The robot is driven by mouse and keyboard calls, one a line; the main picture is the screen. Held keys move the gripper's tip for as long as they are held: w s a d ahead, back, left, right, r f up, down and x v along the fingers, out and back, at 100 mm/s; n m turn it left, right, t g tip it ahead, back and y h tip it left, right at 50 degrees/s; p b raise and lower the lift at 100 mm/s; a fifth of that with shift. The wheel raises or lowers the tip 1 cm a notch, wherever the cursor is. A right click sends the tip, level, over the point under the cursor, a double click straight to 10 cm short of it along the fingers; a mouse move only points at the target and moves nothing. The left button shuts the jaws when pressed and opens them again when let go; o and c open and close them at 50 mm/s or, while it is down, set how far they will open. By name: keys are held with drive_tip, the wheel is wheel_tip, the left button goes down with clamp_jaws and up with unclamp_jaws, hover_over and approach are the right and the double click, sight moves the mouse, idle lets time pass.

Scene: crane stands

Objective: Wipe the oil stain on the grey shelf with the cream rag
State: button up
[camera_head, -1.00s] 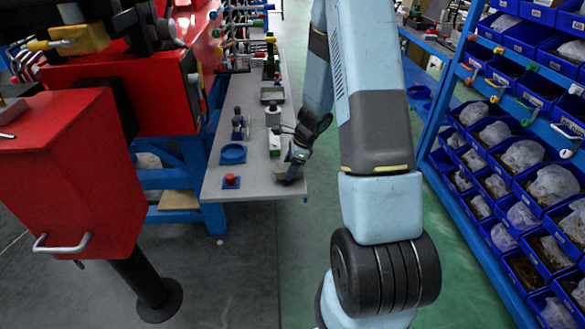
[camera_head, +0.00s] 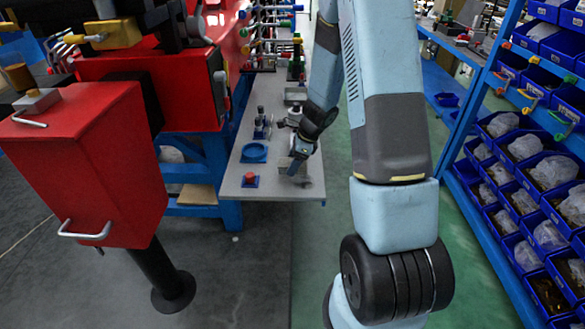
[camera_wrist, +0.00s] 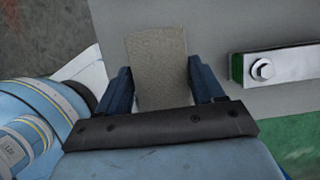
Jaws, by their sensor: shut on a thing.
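My gripper (camera_head: 299,163) is over the near right part of the grey shelf (camera_head: 272,178), pointing down. In the wrist view my gripper (camera_wrist: 157,85) has its two blue fingers shut on the cream rag (camera_wrist: 157,58), which sticks out beyond them over the grey shelf (camera_wrist: 225,25). I cannot tell whether the rag touches the shelf. A faint dark smudge (camera_head: 306,184), perhaps the oil stain, shows on the shelf just to the right below my gripper. The stain cannot be made out in the wrist view.
A green and silver block (camera_wrist: 270,66) is close on the right in the wrist view. A red cabinet (camera_head: 85,165) stands left; blue bin racks (camera_head: 530,150) stand right.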

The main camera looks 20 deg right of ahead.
sight(288, 162)
drive_tip(key=shift+r, duration=1.9)
